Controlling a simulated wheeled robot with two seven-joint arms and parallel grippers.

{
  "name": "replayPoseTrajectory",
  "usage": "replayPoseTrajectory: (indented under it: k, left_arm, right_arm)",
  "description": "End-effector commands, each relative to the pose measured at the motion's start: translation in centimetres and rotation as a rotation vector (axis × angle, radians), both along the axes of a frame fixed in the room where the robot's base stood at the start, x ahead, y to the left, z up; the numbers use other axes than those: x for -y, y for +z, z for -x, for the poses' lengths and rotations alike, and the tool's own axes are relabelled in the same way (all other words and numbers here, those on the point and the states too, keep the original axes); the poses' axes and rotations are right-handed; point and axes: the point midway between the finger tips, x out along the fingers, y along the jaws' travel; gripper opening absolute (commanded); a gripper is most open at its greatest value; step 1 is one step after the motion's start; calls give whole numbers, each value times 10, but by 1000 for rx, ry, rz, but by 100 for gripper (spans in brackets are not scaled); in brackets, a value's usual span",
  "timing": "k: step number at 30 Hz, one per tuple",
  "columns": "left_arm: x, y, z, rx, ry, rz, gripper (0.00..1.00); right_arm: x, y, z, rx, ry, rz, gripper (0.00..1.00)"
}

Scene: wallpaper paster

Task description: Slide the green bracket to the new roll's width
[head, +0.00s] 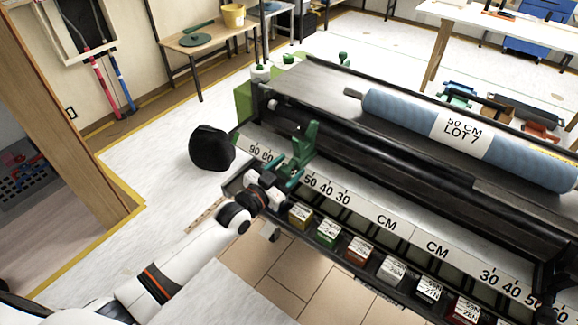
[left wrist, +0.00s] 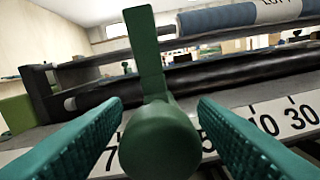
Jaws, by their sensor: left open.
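The green bracket (head: 305,142) stands upright on the white number scale (head: 340,196) at the front of the machine, between the 80 and the 50 marks. In the left wrist view the bracket (left wrist: 148,60) shows an upright plate with a round knob (left wrist: 160,143) toward me. My left gripper (head: 284,176) is at the bracket; in the left wrist view its teal fingers (left wrist: 160,135) are spread either side of the knob, with gaps visible. The blue roll (head: 395,108) lies on top, labelled "50 CM LOT 7".
Several small labelled boxes (head: 329,232) sit in a row below the scale. A black rounded object (head: 211,148) is at the machine's left end. A dark roller (head: 400,160) runs behind the scale.

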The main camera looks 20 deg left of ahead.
Motion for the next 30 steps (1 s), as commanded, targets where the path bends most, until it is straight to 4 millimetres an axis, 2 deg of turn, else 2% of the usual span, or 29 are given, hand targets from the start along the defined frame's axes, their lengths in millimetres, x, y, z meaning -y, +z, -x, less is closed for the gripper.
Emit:
replayPoseTrajectory:
  k: [4,12,14,22,26,30]
  left_arm:
    - [3,0,-8,-1,0,-1,54]
    - [4,0,-9,-1,0,-1,54]
    - [4,0,-9,-1,0,-1,45]
    - [3,0,-9,0,1,-1,1]
    - [5,1,-9,0,1,0,0]
    - [27,4,-1,-2,-1,5,0]
  right_arm:
    - [0,0,-1,1,0,0,53]
    - [0,0,-1,2,0,0,53]
    - [0,0,-1,2,0,0,53]
    - [0,0,-1,2,0,0,53]
    - [0,2,0,2,0,0,53]
    - [-1,16,0,1,-1,-1,53]
